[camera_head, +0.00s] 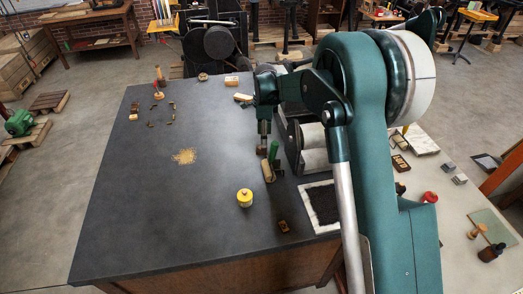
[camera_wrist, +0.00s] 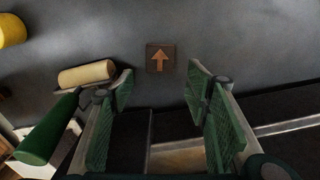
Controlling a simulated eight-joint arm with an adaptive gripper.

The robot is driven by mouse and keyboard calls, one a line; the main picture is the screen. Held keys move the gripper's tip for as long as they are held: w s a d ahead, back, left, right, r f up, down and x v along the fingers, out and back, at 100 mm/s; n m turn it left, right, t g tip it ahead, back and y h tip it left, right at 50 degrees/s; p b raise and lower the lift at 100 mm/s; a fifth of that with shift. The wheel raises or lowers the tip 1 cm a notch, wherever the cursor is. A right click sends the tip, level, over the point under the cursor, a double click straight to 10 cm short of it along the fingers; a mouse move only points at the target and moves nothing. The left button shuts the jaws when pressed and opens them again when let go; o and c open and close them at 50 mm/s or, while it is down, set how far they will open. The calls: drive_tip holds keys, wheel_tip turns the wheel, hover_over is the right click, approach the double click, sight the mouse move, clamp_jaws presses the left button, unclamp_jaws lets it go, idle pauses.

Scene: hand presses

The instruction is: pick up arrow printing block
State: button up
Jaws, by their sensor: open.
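The arrow printing block (camera_wrist: 161,58) is a small dark brown square with an orange arrow. In the wrist view it lies flat on the dark grey tabletop, just beyond my gripper's fingertips and roughly centred between them. My gripper (camera_wrist: 158,84) is open, with green ribbed pads and nothing between them. In the head view my gripper (camera_head: 264,142) points down over the table's right part, near the presses. I cannot clearly make out the arrow block there, close to the fingers.
A roller with a cream drum (camera_wrist: 87,74) and green handle (camera_wrist: 48,132) lies close to the left finger. A yellow tin (camera_head: 245,198), a small brown block (camera_head: 283,226) and a white-edged black pad (camera_head: 322,205) are nearer the front. The tabletop's left (camera_head: 130,210) is mostly clear.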

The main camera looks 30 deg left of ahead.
sight(261, 149)
drive_tip(key=shift+f, duration=0.7)
drive_tip(key=shift+f, duration=0.1)
drive_tip(key=shift+f, duration=2.5)
drive_tip(key=shift+c, duration=0.7)
drive_tip(key=c, duration=0.8)
